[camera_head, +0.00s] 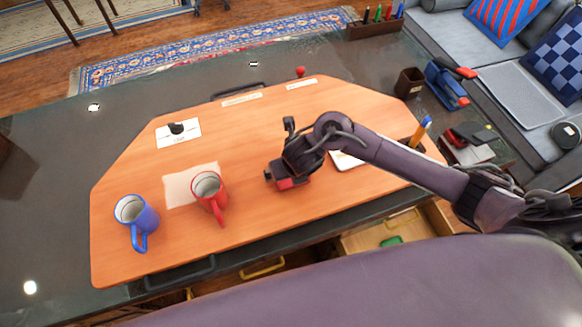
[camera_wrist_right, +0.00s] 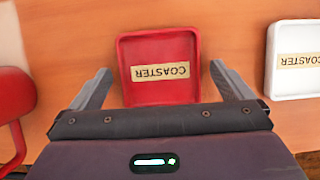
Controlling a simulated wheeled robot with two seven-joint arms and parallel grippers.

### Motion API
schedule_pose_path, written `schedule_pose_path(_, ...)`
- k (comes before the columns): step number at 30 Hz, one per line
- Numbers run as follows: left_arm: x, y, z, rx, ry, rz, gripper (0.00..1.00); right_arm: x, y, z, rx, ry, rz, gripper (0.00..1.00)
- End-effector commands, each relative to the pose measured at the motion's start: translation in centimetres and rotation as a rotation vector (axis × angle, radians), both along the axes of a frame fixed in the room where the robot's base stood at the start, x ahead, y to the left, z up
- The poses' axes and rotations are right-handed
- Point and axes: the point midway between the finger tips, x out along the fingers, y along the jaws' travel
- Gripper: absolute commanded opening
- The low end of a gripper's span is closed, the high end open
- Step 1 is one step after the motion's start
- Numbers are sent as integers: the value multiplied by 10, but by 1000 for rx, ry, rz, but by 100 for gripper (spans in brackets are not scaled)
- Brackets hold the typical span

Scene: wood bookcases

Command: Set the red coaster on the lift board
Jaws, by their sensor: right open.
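The red coaster (camera_wrist_right: 184,44) is a square red tray with an upside-down "COASTER" label in the right wrist view. It lies over orange wood, and in the head view only a bit of red (camera_head: 286,184) shows beside the gripper. My right gripper (camera_wrist_right: 160,78) is open, one finger on each side of the coaster, with gaps at both sides; it also shows in the head view (camera_head: 277,178). The wide orange wooden board (camera_head: 245,135), with black handles at its far and near edges, appears to be the lift board. My left gripper is not in view.
A red mug (camera_head: 207,190) stands left of my right gripper, partly over a pale sheet (camera_head: 177,190). A blue mug (camera_head: 134,215) stands farther left. A white coaster (camera_wrist_right: 291,72) lies to the right. A black item sits on a white card (camera_head: 190,137). The board's middle is clear.

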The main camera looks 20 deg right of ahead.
Motion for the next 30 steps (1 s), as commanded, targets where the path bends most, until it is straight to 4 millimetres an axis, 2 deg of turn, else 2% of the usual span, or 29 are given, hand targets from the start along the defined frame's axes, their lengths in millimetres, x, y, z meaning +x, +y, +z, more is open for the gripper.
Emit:
schedule_pose_path(5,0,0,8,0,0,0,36,-5,1,16,2,-2,2,100)
schedule_pose_path(15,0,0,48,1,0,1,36,-32,-1,89,0,-3,2,100)
schedule_pose_path(18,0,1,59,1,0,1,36,-39,-2,102,-2,-2,1,100)
schedule_pose_path(24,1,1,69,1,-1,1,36,-45,-2,112,-1,-1,0,100)
schedule_pose_path(30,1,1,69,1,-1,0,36,-46,-1,112,0,0,0,100)
